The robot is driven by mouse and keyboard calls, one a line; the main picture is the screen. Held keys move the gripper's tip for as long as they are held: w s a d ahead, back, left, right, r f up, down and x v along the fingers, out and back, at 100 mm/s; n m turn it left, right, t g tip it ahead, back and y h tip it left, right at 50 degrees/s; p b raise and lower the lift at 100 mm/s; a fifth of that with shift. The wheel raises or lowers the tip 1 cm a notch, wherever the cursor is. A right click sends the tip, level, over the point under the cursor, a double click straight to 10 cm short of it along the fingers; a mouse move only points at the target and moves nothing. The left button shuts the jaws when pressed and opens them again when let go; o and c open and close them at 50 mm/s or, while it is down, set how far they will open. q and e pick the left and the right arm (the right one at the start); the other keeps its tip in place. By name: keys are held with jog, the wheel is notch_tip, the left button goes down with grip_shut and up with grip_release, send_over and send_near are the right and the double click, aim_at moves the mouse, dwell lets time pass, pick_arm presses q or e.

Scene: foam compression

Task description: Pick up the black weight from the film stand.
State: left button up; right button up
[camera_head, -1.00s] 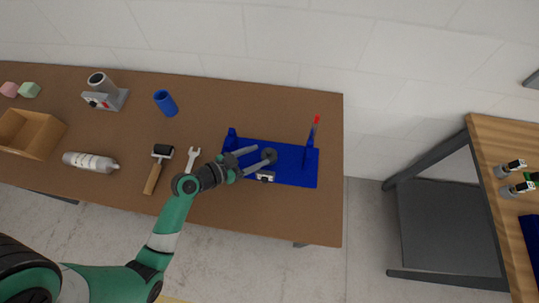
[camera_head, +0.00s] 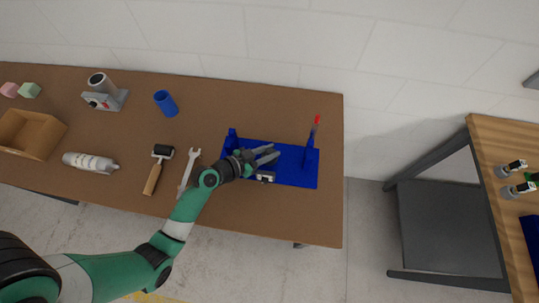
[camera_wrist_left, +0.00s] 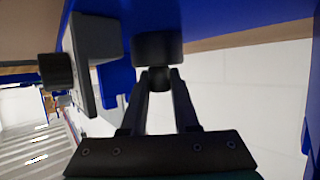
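The blue film stand (camera_head: 295,176) lies near the right end of the brown table, with a post at each side. My left gripper (camera_head: 277,152) reaches over its middle from the left, its two fingers close together. In the left wrist view, the fingertips of my left gripper (camera_wrist_left: 160,80) close on the narrow black neck of the black weight (camera_wrist_left: 157,46). The weight's wider body shows beyond the tips, against the blue stand (camera_wrist_left: 225,14). In the head view the fingers hide the weight. I cannot tell whether it touches the stand. My right gripper is not in view.
A small grey device (camera_head: 265,176) with a black knob sits on the stand's front edge, close beside my fingers. A red-tipped post (camera_head: 312,135) rises at its right. A wrench (camera_head: 189,168), a roller (camera_head: 155,172) and a blue cup (camera_head: 166,103) lie left.

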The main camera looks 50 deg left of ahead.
pick_arm(q)
grip_shut()
jog(key=shift+r, duration=0.2)
dwell(1.0)
jog(key=shift+r, duration=0.2)
jog(key=r, duration=0.1)
jog(key=r+p, duration=0.2)
jog(key=r, duration=0.1)
jog(key=shift+s+d+r, duration=0.1)
jog(key=shift+s+d, duration=0.2)
jog(key=shift+d, duration=0.05)
jog(key=s+d+r+p, duration=0.4)
jog(key=s+d+r, duration=0.4)
jog(key=s+d, duration=0.1)
jog(key=shift+s, duration=0.2)
jog(key=shift+r, duration=0.1)
